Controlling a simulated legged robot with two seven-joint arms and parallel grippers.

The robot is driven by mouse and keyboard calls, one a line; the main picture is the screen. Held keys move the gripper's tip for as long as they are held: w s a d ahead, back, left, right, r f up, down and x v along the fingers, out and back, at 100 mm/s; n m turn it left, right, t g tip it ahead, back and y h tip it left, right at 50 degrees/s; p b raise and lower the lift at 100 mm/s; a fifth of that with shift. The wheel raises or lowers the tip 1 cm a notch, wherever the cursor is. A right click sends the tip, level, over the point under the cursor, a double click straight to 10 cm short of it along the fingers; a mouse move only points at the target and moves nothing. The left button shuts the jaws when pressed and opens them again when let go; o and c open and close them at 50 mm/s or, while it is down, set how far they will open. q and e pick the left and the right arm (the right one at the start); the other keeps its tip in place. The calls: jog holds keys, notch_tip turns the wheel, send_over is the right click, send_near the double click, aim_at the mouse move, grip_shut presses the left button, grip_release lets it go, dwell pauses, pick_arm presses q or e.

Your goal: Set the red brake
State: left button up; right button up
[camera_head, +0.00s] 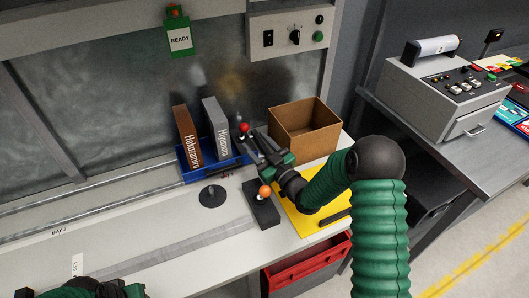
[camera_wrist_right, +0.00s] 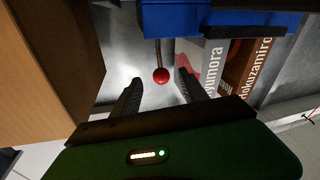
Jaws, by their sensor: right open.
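A red ball knob (camera_head: 243,128) stands by the blue book tray, close to the fingertips of my right gripper (camera_head: 250,142). In the right wrist view the red knob (camera_wrist_right: 161,75) sits on a thin metal rod, in the gap between the open fingers (camera_wrist_right: 157,92). I see no finger touching it. The foot of its lever is hidden by my gripper in the head view. My left gripper (camera_head: 95,290) is only partly in view at the bottom left, and its jaws cannot be made out.
A blue tray (camera_head: 190,173) holds books beside an open cardboard box (camera_head: 327,122). An orange knob (camera_head: 265,191) on a black base stands below my right gripper, near a black disc (camera_head: 212,196). A yellow mat (camera_head: 306,220) lies under my right arm. A red drawer (camera_head: 305,267) is below.

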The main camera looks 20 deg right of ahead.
jog(key=v, duration=0.6)
jog(key=shift+s, duration=0.25)
pick_arm(q)
jog(key=shift+s+f, duration=0.1)
pick_arm(e)
jog(key=shift+f, duration=0.2)
